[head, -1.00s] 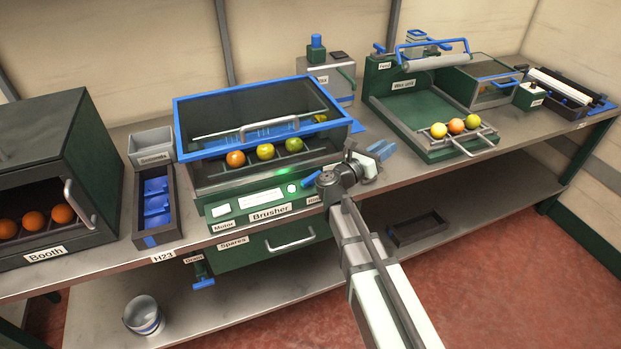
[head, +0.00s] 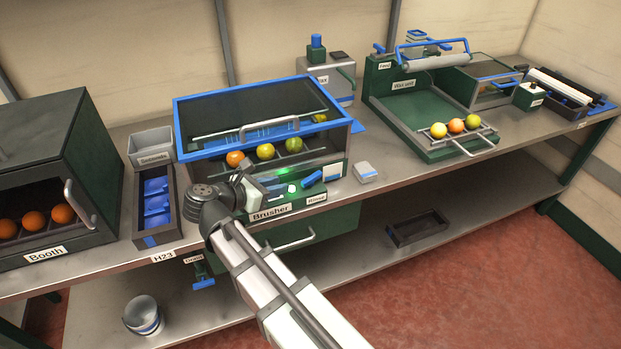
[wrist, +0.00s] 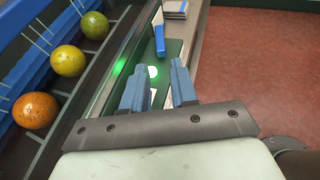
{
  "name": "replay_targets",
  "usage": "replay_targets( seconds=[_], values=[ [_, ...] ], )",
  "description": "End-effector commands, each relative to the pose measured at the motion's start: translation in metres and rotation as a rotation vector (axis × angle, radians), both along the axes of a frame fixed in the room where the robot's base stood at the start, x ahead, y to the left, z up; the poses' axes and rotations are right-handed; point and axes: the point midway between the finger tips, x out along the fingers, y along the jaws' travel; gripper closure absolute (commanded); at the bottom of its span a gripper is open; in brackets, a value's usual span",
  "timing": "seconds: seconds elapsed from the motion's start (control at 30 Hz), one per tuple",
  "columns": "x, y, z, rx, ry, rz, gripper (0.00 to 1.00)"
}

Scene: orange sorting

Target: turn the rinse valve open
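The rinse valve's blue lever (head: 312,179) sits on the Brusher's green front panel, above the label "Rinse" (head: 316,198). In the wrist view the blue lever (wrist: 160,41) lies ahead of my fingers, lengthwise in the picture. My gripper (head: 276,184) is over the front panel, left of the lever and apart from it. In the wrist view my gripper (wrist: 157,80) has its two blue fingers spread with nothing held. A round lit button (wrist: 152,72) shows between them. My arm hides the left part of the panel in the head view.
The Brusher's blue-framed lid (head: 345,121) and its handle (head: 270,128) are just behind the panel, with several fruits inside. A small grey-white block (head: 365,172) lies on the bench right of the Brusher. A narrow bin (head: 147,240) stands left of it.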

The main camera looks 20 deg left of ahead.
Motion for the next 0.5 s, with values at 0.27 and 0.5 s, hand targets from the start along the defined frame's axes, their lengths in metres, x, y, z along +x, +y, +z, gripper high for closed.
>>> replay_targets(
  seconds=[0.27,0.5],
  values=[
    [0.017,-0.007,-0.009,0.003,0.005,0.000,0.72],
    [0.053,-0.023,-0.025,0.003,0.004,-0.001,0.72]
  ],
)
